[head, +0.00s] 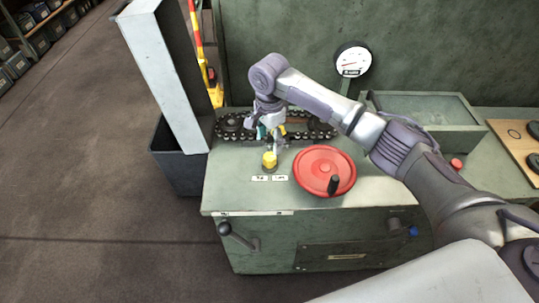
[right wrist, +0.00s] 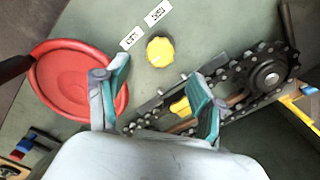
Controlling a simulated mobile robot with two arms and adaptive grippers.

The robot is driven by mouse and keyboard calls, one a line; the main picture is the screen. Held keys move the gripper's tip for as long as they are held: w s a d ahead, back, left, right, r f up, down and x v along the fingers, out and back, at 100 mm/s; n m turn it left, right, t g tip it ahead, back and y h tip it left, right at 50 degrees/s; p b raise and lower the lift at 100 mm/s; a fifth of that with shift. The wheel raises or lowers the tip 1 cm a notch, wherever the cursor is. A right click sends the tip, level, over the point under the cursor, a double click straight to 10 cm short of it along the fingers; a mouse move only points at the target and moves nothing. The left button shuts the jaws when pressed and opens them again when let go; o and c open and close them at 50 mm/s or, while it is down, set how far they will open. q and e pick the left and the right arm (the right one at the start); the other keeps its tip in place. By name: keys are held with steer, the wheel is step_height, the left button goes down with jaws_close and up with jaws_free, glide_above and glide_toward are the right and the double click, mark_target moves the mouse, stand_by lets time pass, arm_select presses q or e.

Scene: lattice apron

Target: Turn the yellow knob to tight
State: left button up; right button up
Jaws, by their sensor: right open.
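The yellow knob (head: 269,159) stands on the green bench top, left of the red handwheel. In the right wrist view the knob (right wrist: 160,51) lies just beyond the fingertips, roughly in line with the gap between them. Two small white labels (head: 280,178) lie in front of it; they also show in the right wrist view (right wrist: 131,38), too small to read surely. A pale mark seems to be on the knob's edge. My right gripper (right wrist: 160,78) is open and empty, behind the knob in the head view (head: 270,142), not touching it. My left gripper is out of view.
The red handwheel (head: 318,168) with a black handle is close right of the knob. A chain on sprockets (head: 232,124) runs behind, with a yellow piece (right wrist: 180,106). A gauge (head: 353,61) and a green tray (head: 425,108) stand right; a pale panel (head: 165,75) rises left.

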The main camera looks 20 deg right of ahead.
mark_target(269, 157)
step_height(269, 157, down, 8)
steer(key=shift+r, duration=0.1)
